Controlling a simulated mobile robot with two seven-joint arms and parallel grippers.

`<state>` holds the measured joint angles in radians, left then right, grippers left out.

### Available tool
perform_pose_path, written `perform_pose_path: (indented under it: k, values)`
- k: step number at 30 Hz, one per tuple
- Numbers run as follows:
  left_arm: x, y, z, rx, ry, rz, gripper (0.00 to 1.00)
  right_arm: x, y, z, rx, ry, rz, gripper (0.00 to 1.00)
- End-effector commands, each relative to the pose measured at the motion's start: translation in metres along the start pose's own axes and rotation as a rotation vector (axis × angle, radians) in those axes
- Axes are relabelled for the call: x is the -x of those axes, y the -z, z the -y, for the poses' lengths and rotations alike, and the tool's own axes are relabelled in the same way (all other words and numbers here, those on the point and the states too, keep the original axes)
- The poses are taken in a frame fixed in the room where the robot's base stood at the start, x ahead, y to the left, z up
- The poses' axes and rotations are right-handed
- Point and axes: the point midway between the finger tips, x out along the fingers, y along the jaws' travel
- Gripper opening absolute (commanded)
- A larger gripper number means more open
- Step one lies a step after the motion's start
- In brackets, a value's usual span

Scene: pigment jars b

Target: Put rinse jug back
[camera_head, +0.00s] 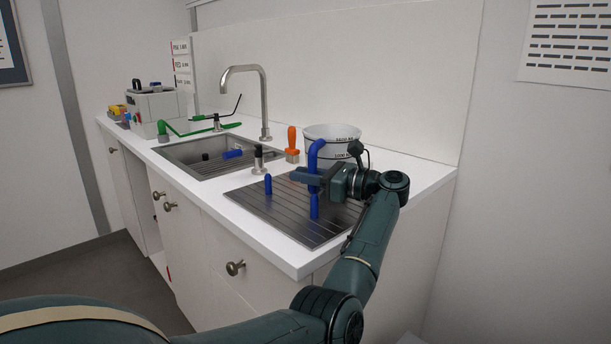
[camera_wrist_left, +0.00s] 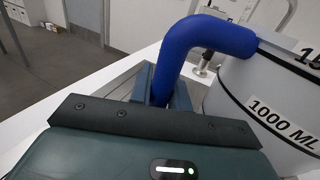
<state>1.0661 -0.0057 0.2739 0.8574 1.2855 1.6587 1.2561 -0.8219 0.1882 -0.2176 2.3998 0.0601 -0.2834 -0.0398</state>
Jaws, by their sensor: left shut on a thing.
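The rinse jug (camera_head: 333,135) is a white vessel with dark bands and a blue handle, at the back right of the counter in the head view. It looks roughly upright; my gripper hides its lower part, so I cannot tell whether its base touches anything. My left gripper (camera_head: 308,178) is shut on the blue handle. In the left wrist view the handle bends down from the jug (camera_wrist_left: 262,100), marked 1000 ML, between the fingers of the gripper (camera_wrist_left: 160,97). My right gripper is not in view.
A ribbed metal drainboard (camera_head: 285,217) lies under the gripper, with a blue peg (camera_head: 268,185) standing on it. An orange-handled brush (camera_head: 292,146) and a dark-topped dispenser (camera_head: 258,160) stand nearby. The sink (camera_head: 205,163) and tall tap (camera_head: 264,100) are to the left.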

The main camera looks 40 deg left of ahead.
Motion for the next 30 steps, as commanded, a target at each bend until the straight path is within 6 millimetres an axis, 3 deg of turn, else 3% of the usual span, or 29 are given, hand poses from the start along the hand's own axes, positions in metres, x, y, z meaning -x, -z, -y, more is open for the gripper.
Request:
perform_pose_path:
  k: [1,2,9,20,23,30]
  values:
    - [0.0,-0.001,0.0,0.009,0.0,0.003,0.0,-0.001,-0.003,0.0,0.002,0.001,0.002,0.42]
    - [0.0,0.001,0.0,0.0,0.0,-0.001,0.2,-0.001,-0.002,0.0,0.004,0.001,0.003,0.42]
    - [0.0,0.001,0.0,0.0,0.001,-0.001,0.39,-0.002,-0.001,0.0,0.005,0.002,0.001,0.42]
    - [0.005,0.0,0.0,0.0,0.003,-0.002,0.4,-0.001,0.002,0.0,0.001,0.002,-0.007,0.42]
    - [0.02,0.0,0.001,0.0,0.003,-0.002,0.4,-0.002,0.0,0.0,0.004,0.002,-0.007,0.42]
    - [0.077,0.0,0.001,0.0,0.005,-0.002,0.4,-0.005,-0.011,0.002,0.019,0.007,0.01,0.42]
